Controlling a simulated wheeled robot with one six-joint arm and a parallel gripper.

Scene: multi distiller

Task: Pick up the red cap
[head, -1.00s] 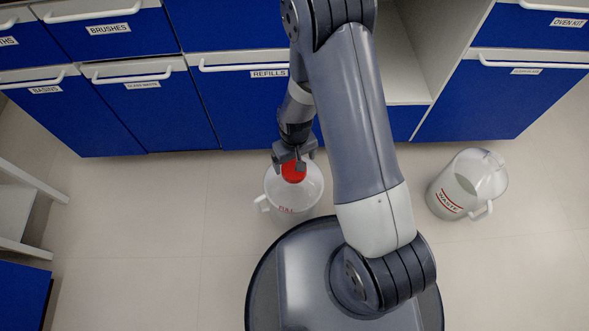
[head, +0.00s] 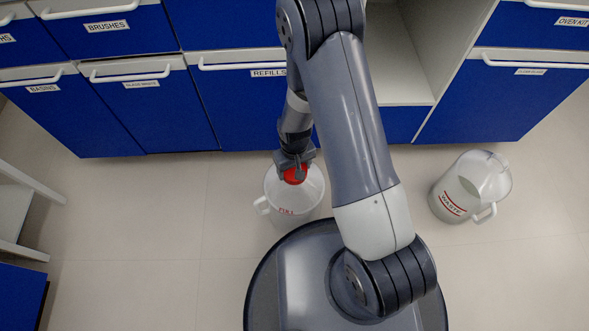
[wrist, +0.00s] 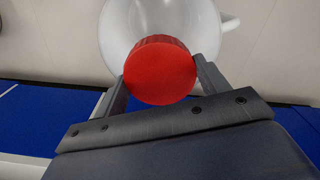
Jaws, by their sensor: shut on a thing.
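The red cap (head: 295,175) is at the top of a white jug (head: 296,200) on the floor, in front of the blue cabinets. My gripper (head: 295,168) is over the jug with its fingers on the cap. In the wrist view the round red cap (wrist: 160,72) sits between my two fingers, and my gripper (wrist: 162,85) is shut on it. The white jug (wrist: 125,28) shows behind the cap with its handle to the right. I cannot tell whether the cap still touches the jug.
A clear and white jug marked WASTE (head: 455,204) stands on the floor at the right. Blue cabinets (head: 245,110) with white handles line the back. A white frame (head: 28,180) stands at the left. The floor (head: 150,240) at left of the jug is clear.

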